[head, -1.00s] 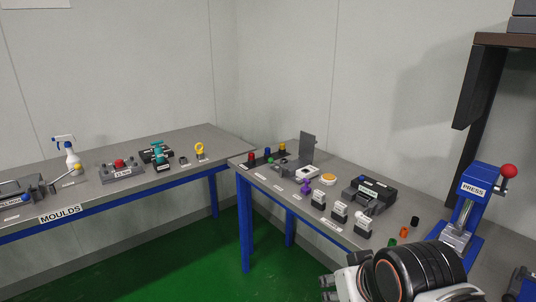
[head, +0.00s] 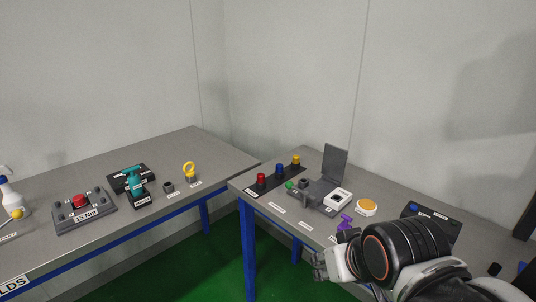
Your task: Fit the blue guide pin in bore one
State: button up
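A blue-topped pin (head: 280,170) stands on a dark strip (head: 268,183) on the right bench, between a red-topped pin (head: 261,181) and a yellow-topped pin (head: 296,161). It looks like the blue guide pin. I cannot make out which hole is bore one; a grey fixture (head: 311,196) with a raised plate (head: 334,166) stands just right of the strip. My gripper (head: 320,266) is low in the picture, in front of the right bench's front edge and apart from the pins. Nothing shows in it, and its finger opening is too small to judge.
Right of the fixture are a white device (head: 338,198), a purple item (head: 345,222), a yellow-topped round button (head: 366,206) and a black box (head: 433,220). The left bench (head: 215,152) holds a red-knobbed block (head: 80,203) and a teal tool (head: 134,182). Green floor (head: 222,255) lies between the benches.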

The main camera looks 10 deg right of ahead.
aim_at(279, 166)
jog(key=i+j, duration=0.25)
jog(key=i, duration=0.25)
jog(key=i+j+z, duration=0.1)
jog(key=i+j, duration=0.2)
jog(key=i, duration=0.2)
jog(key=i+j, duration=0.3)
jog(key=i, duration=0.2)
